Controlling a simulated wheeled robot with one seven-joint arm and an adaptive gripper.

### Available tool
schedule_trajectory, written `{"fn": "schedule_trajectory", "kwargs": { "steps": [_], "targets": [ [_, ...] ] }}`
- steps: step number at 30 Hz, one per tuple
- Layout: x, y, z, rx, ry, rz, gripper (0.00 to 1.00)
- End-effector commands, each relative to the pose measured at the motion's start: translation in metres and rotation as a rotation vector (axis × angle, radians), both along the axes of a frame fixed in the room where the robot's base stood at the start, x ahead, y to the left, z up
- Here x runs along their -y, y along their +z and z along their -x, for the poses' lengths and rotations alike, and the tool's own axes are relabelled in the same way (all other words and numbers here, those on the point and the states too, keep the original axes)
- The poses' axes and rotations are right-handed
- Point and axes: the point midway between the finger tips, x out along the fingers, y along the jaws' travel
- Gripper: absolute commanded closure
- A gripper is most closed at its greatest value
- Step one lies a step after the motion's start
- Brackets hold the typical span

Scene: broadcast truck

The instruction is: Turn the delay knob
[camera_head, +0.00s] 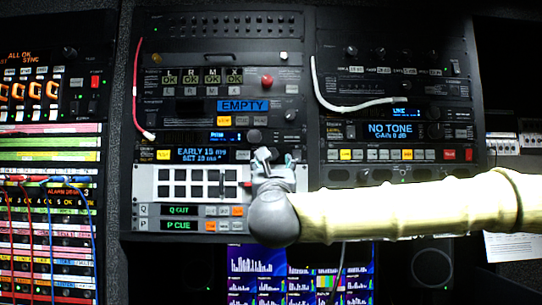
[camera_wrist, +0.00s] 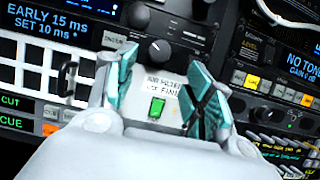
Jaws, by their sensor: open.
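A dark round knob (camera_wrist: 160,48) with a pale pointer line sits right of the blue display (camera_wrist: 48,18) reading "EARLY 15 ms SET 10 ms", roughly in its row; I take it as the delay knob. The display also shows in the head view (camera_head: 200,154), where my gripper seems to hide the knob. My gripper (camera_head: 275,158) is open and empty, pointing at the rack. In the wrist view, its teal-padded fingers (camera_wrist: 160,62) stand apart on either side of the knob. I cannot tell how deep the fingertips reach or whether they touch the panel.
Another dark knob (camera_wrist: 138,14) lies just above. Below is a lit green switch (camera_wrist: 157,108) on a pale labelled panel. A white button panel (camera_head: 147,185) is at left. A white cable (camera_head: 340,106) and red cable (camera_head: 136,90) hang on the rack. Screens (camera_head: 250,265) glow below.

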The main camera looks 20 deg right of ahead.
Motion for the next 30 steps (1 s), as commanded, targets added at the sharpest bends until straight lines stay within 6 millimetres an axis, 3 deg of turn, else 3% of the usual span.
{"fn": "schedule_trajectory", "kwargs": {
  "steps": [12, 18, 27, 30],
  "targets": [
    [0.014, 0.027, -0.055, 0.000, 0.003, 0.000, 0.48],
    [0.016, 0.029, -0.066, 0.000, 0.003, 0.000, 0.48],
    [0.016, 0.029, -0.068, 0.001, 0.005, 0.001, 0.48],
    [0.016, 0.029, -0.067, 0.001, 0.005, 0.001, 0.64]
  ]
}}
